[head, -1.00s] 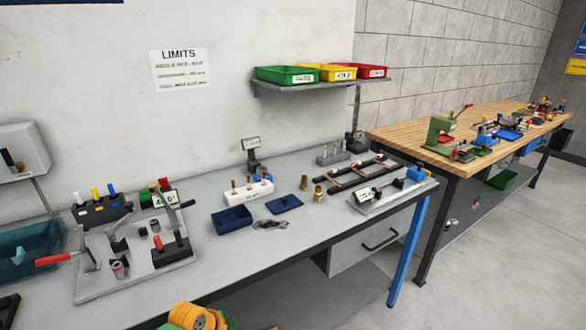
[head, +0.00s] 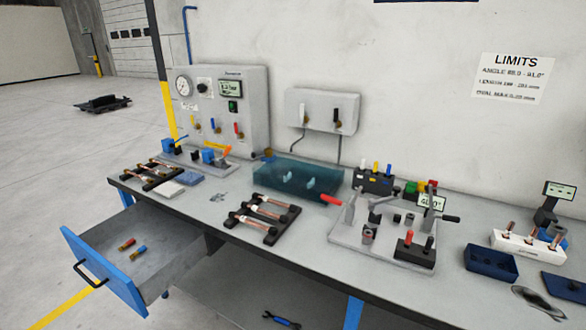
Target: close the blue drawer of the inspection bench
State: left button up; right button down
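The blue drawer (head: 103,272) is at the lower left of the head view, under the left end of the grey inspection bench (head: 330,236). It is pulled well out, with its blue front standing away from the bench and a black handle (head: 90,275) on that front. Neither of my grippers shows in the head view.
Copper tubes lie on black racks (head: 262,219) on the bench. A gauge panel (head: 220,108), a teal bin (head: 298,180) and a lever fixture (head: 385,230) stand on it. Open floor (head: 45,180) lies left of the drawer. A blue tool (head: 282,320) lies beneath the bench.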

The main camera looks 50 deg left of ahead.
aim_at(174, 245)
jog(key=u, duration=3.2)
